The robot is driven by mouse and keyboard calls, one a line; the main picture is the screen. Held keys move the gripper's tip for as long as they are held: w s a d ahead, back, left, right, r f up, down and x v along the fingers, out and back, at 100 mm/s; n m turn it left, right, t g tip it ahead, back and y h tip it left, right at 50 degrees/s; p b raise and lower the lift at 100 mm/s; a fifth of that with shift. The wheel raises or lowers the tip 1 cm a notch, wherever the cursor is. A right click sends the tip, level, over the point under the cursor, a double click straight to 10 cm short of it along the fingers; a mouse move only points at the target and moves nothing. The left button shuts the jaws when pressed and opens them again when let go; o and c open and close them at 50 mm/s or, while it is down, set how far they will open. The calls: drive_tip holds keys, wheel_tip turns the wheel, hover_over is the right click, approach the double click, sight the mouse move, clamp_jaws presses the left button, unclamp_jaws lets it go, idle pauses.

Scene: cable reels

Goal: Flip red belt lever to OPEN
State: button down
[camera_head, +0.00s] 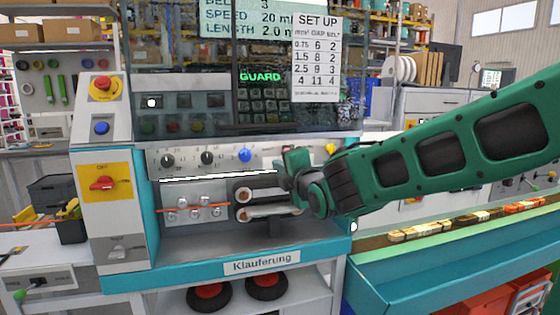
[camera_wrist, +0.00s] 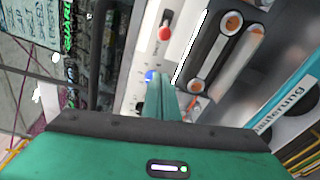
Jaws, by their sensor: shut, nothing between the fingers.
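My gripper (camera_head: 292,165) is in front of the machine's control panel, to the right of the belt unit (camera_head: 262,200). In the wrist view its green fingers (camera_wrist: 161,98) are together and hold nothing. Their tips point at the panel close to a blue knob (camera_wrist: 151,75), which also shows in the head view (camera_head: 245,155). A red-ended lever or knob (camera_wrist: 165,33) stands on the pale panel beyond the tips, beside the belt unit (camera_wrist: 212,55). A gap shows between it and the fingers. I cannot make it out in the head view, where my gripper covers part of the panel.
A yellow plate carries a red rotary switch (camera_head: 103,184) marked OFF. A red emergency button (camera_head: 102,88) is above it. The dark guard window (camera_head: 205,75) overhangs the panel. An orange cable (camera_head: 185,209) runs into the belt unit. The ledge above the Klauferung label (camera_head: 261,263) is mostly clear.

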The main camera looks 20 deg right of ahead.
drive_tip(key=w, duration=1)
drive_tip(key=shift+s+d+r, duration=0.1)
drive_tip(key=shift+s+d, duration=0.2)
drive_tip(key=shift+d, duration=0.45)
drive_tip(key=shift+s+d, duration=0.25)
drive_tip(key=shift+d, duration=0.45)
drive_tip(key=shift+d, duration=0.15)
